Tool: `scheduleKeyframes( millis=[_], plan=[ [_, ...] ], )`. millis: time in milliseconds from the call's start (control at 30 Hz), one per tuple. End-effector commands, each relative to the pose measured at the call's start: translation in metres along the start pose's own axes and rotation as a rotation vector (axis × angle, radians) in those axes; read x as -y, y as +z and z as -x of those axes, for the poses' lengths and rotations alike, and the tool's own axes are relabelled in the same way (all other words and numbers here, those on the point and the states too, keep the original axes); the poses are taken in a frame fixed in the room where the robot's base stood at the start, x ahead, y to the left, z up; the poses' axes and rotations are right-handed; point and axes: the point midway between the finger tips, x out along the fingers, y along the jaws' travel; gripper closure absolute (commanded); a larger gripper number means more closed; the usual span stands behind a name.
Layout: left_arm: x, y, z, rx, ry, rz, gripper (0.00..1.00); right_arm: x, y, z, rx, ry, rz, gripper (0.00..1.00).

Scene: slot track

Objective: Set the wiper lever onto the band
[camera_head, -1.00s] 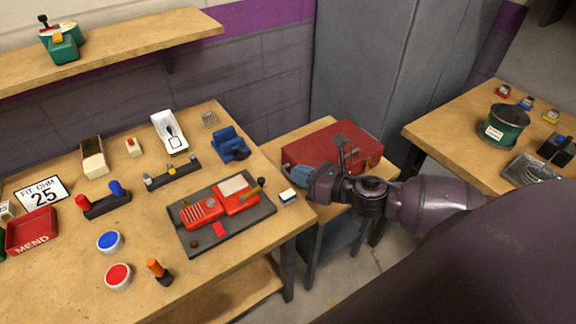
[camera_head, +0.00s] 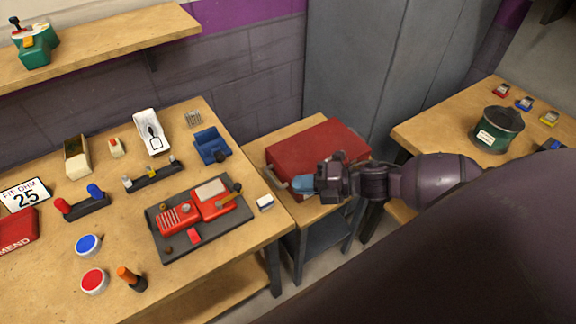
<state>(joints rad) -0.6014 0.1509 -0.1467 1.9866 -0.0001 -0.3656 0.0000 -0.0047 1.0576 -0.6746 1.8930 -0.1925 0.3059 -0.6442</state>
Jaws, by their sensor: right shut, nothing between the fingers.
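An open red hand controller (camera_head: 176,220) lies on a dark grey mat on the left bench. A ribbed pale strip, which looks like the band, shows on its left half. A thin brass-coloured lever with a dark knob (camera_head: 237,188), which looks like the wiper lever, lies at the controller's right end. I cannot tell whether it touches the band. My right gripper (camera_head: 301,185) is shut and empty in front of the red case, well to the right of the controller. My left gripper is not in view.
A red case (camera_head: 318,147) stands on a small wooden stand right of the bench. An orange-handled tool (camera_head: 131,278) stands at the front. A green pot (camera_head: 497,128) is on the right table.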

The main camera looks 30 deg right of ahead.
Motion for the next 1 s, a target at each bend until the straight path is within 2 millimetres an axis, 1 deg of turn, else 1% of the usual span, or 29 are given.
scheduleKeyframes(
  millis=[33, 200, 400, 600, 800, 1000],
  plan=[
    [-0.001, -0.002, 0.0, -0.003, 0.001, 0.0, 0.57, -0.002, 0.0, -0.008, -0.002, 0.004, 0.002, 1.0],
    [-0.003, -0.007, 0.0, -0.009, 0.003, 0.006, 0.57, -0.002, 0.0, -0.037, -0.002, 0.004, 0.003, 1.0],
    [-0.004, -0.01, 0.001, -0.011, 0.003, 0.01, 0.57, -0.002, 0.0, -0.072, -0.002, 0.003, 0.004, 1.0],
    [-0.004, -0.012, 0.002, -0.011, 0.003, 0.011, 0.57, -0.002, -0.001, -0.103, -0.002, 0.002, 0.004, 1.0],
    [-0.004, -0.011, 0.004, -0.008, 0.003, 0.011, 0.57, -0.001, -0.001, -0.121, -0.001, 0.0, 0.003, 1.0],
    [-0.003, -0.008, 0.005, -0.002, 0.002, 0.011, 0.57, 0.0, -0.001, -0.126, 0.0, -0.001, 0.003, 1.0]
  ],
)
